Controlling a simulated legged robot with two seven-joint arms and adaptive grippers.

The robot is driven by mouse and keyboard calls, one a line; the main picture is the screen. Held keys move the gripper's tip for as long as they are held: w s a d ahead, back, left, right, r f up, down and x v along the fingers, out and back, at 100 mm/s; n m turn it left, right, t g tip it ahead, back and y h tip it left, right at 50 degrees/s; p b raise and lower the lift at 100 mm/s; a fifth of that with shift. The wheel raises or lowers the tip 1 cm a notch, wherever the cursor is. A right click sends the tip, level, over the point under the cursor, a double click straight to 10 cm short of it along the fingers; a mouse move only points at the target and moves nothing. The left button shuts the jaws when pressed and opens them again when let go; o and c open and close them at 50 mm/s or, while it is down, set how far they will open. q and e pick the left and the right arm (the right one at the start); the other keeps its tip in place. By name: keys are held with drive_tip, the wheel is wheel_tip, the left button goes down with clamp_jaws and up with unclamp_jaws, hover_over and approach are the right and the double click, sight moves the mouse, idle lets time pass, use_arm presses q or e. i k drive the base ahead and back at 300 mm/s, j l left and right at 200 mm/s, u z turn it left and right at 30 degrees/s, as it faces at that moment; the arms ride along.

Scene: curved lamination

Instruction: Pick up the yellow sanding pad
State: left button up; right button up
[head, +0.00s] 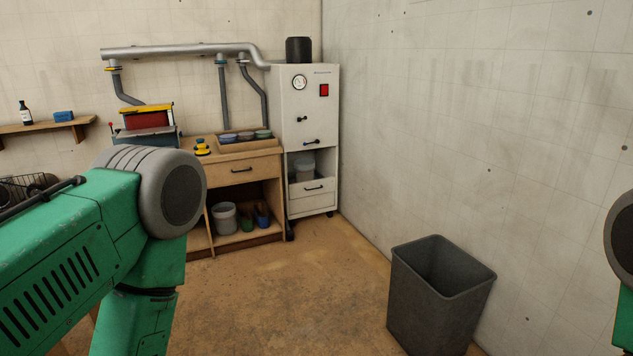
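A small yellow item with dark parts (202,147), which looks like the yellow sanding pad, sits on the wooden workbench (236,154) at the back. It is near the left part of the bench top, left of a recessed tray with several round pads. It is too small to make out in detail. My green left arm fills the left foreground, well short of the bench, and its gripper is out of view. Only a bit of my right arm shows at the right edge, and its gripper is out of view too.
A dark grey bin (438,295) stands on the floor at the right. A white cabinet (305,115) stands right of the bench. A red machine (146,119) is left of it. A wall shelf (45,126) is at the far left. The middle floor is clear.

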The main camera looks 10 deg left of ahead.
sight(202, 152)
drive_tip(key=i+j+u, duration=0.25)
drive_tip(key=i+u, duration=0.15)
drive_tip(key=i, duration=0.3)
drive_tip(key=i+u, duration=0.4)
drive_tip(key=i, duration=0.25)
drive_tip(key=i+l+u, duration=0.2)
drive_tip(key=i+u, duration=0.15)
drive_tip(key=i, duration=0.35)
